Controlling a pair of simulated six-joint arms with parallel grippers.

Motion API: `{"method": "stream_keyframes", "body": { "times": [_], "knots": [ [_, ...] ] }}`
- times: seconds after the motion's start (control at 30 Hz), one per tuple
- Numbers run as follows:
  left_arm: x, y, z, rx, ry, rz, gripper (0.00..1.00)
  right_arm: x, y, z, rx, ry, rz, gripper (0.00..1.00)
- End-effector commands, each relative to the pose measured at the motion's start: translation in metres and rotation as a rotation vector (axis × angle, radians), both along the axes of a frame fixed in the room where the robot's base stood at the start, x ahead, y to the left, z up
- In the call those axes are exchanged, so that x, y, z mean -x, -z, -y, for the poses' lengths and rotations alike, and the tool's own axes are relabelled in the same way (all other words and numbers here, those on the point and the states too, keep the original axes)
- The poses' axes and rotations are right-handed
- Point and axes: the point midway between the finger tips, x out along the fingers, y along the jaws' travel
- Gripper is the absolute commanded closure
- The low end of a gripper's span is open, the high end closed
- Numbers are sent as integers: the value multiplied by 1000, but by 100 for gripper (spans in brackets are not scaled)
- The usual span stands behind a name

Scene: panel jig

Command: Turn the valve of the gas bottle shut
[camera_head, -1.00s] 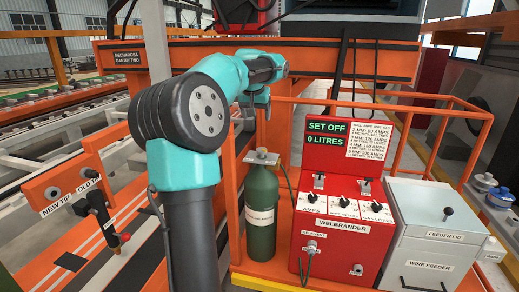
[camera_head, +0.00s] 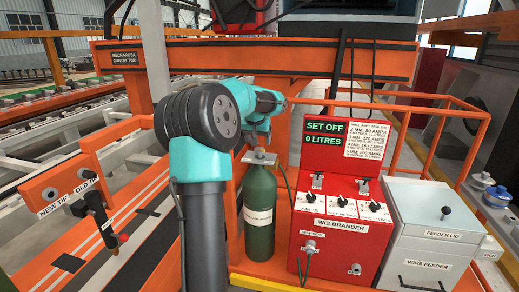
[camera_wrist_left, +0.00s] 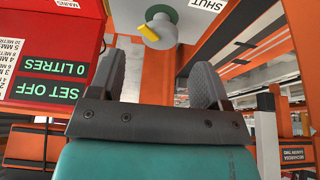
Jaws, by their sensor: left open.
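The green gas bottle (camera_head: 259,215) stands upright left of the red welder box, with a light plate (camera_head: 270,159) at its top. In the left wrist view its grey round valve (camera_wrist_left: 161,27) has a yellow pointer (camera_wrist_left: 148,33) aimed left, away from the word SHUT on the plate (camera_wrist_left: 205,8). My left gripper (camera_wrist_left: 157,82) is open and empty, its two dark fingers apart, with the valve beyond the gap between them. In the head view the left wrist is just above the bottle top, and the arm partly hides the fingers. My right gripper is not in view.
The red welder box (camera_head: 345,225) with knobs and a SET OFF, 0 LITRES display (camera_head: 325,132) stands close right of the bottle. A grey wire feeder (camera_head: 430,225) is farther right. An orange post and rail (camera_head: 227,200) stand left of and behind the bottle.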

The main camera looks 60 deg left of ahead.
Motion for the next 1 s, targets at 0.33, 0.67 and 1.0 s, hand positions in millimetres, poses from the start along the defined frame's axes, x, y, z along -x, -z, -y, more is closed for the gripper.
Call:
{"method": "stream_keyframes", "body": {
  "times": [0.33, 0.67, 1.0],
  "knots": [
    [-13, 45, -13, 1, 0, -1, 29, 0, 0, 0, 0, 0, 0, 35],
    [-15, 51, -15, 0, -1, 1, 29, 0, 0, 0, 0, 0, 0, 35],
    [-15, 50, -15, -1, 0, 1, 56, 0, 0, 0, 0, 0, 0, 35]
  ]
}}
